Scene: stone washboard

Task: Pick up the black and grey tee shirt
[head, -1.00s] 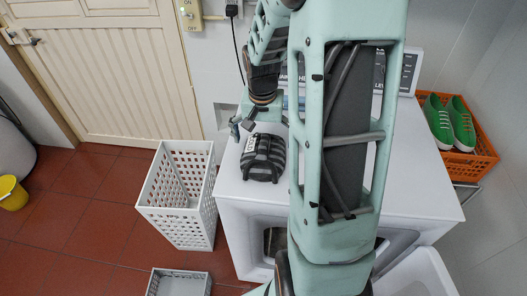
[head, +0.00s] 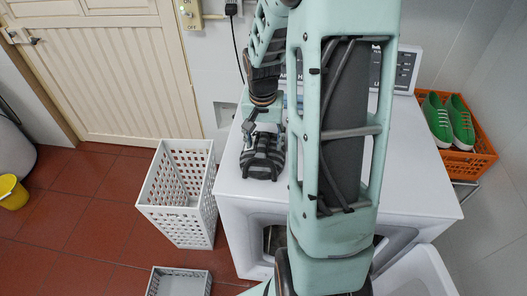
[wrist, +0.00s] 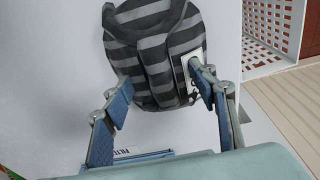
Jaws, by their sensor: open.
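The black and grey striped tee shirt (head: 262,158) lies folded in a bundle on the white washing machine top (head: 232,186), near its left edge. In the wrist view the shirt (wrist: 155,50) shows its stripes and a white tag at its right side. My gripper (head: 264,132) is at the shirt's far side in the head view. In the wrist view my gripper (wrist: 166,96) is open, one finger at each side of the shirt's near end. I cannot tell whether the fingers touch the cloth.
A tall white basket (head: 180,195) stands on the floor left of the machine. A grey crate (head: 180,283) is in front of it. An orange crate (head: 470,160) with green shoes (head: 450,125) is at the right. My arm hides much of the machine top.

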